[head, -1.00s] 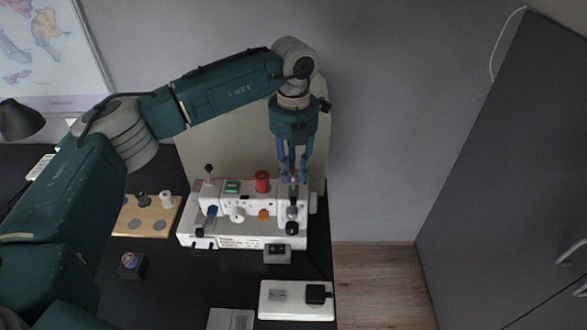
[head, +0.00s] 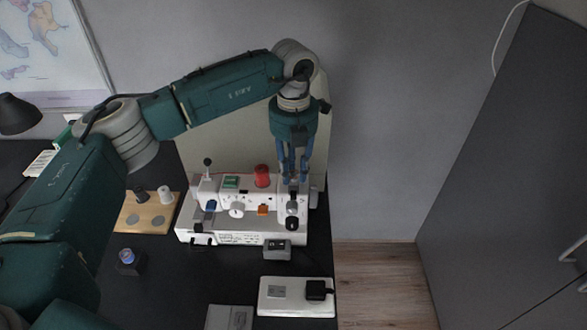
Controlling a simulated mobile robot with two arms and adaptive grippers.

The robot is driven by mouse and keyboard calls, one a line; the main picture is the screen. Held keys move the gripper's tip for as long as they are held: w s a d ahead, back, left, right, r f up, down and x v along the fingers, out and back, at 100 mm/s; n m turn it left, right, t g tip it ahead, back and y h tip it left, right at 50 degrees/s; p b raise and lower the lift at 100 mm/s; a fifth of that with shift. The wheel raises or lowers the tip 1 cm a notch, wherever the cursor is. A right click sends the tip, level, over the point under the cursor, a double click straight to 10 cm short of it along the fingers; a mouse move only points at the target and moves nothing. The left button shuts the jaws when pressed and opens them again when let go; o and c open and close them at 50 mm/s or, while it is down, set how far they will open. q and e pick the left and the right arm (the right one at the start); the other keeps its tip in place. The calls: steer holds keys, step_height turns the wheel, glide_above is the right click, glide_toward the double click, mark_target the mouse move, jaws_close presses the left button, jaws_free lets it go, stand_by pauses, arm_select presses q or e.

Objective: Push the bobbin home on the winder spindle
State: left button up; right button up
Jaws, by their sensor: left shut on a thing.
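A white sewing machine (head: 235,239) stands on the black desk, with a red thread spool (head: 262,176) on its top. My left gripper (head: 292,181) points straight down over the right end of the machine's top. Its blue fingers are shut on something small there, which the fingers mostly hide. I cannot make out the bobbin or the winder spindle clearly, nor how far down the bobbin sits. My right gripper does not show.
A wooden board (head: 152,212) with several spools stands left of the machine. A small dark block with a bluish top (head: 129,259) is in front of it. A white power strip (head: 268,296) with a black plug (head: 317,290) lies at the front right. The floor right of the desk is clear.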

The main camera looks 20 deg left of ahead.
arm_select(q)
steer(key=shift+f+b, duration=0.3)
steer(key=shift+f, duration=0.2)
steer(key=o, duration=0.9)
steer(key=shift+r, duration=0.1)
step_height(320, 180, up, 12)
